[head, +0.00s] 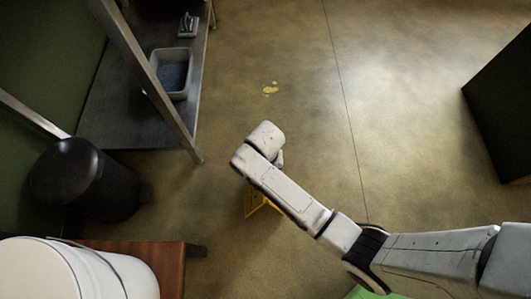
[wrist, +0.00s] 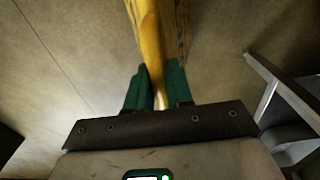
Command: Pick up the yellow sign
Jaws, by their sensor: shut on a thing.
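The yellow sign (head: 259,203) shows in the head view below my arm's end, partly hidden by my arm. In the wrist view the sign (wrist: 149,35) runs up from between the fingers to the top edge, with a smooth yellow face and a darker, patterned side. My gripper (wrist: 157,85) has green fingers and is shut on the sign's near edge. In the head view my arm hides the fingers. I cannot tell whether the sign touches the floor.
A metal shelf (head: 130,95) with a grey bin (head: 172,72) stands at the upper left. A black trash can (head: 85,180) and a white bucket (head: 70,272) are at the left. A yellow spill (head: 270,89) lies on open floor. A dark block (head: 500,110) is at the right.

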